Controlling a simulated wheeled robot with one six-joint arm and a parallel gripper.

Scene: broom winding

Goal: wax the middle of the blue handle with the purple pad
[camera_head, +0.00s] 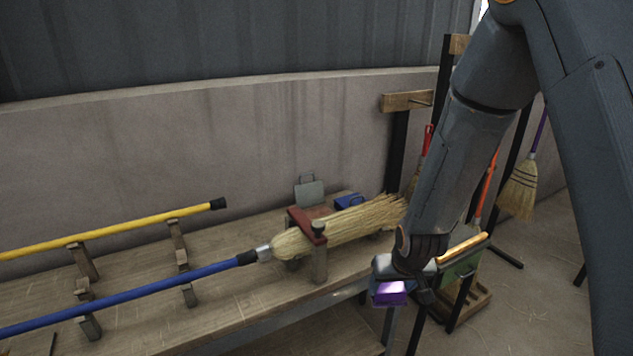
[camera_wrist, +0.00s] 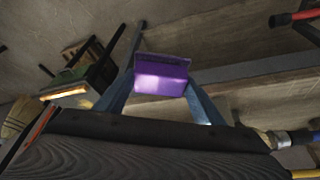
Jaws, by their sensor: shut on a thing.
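The blue handle (camera_head: 150,290) runs along the front of the wooden bench, resting on notched wooden supports. Its right end joins a straw broom head (camera_head: 350,222) through a metal collar. My gripper (camera_head: 388,284) is shut on the purple pad (camera_head: 391,293), off the front right of the bench, right of the handle and apart from it. In the wrist view the purple pad (camera_wrist: 161,75) sits between the two fingers. A small piece of the blue handle (camera_wrist: 301,137) shows at the right edge there.
A yellow handle (camera_head: 120,232) lies behind the blue one. A red-topped clamp (camera_head: 307,226) holds the broom head. A grey pad (camera_head: 310,192) and a blue block (camera_head: 349,201) stand behind it. A green box (camera_head: 461,259) and hanging brooms (camera_head: 522,188) are at the right.

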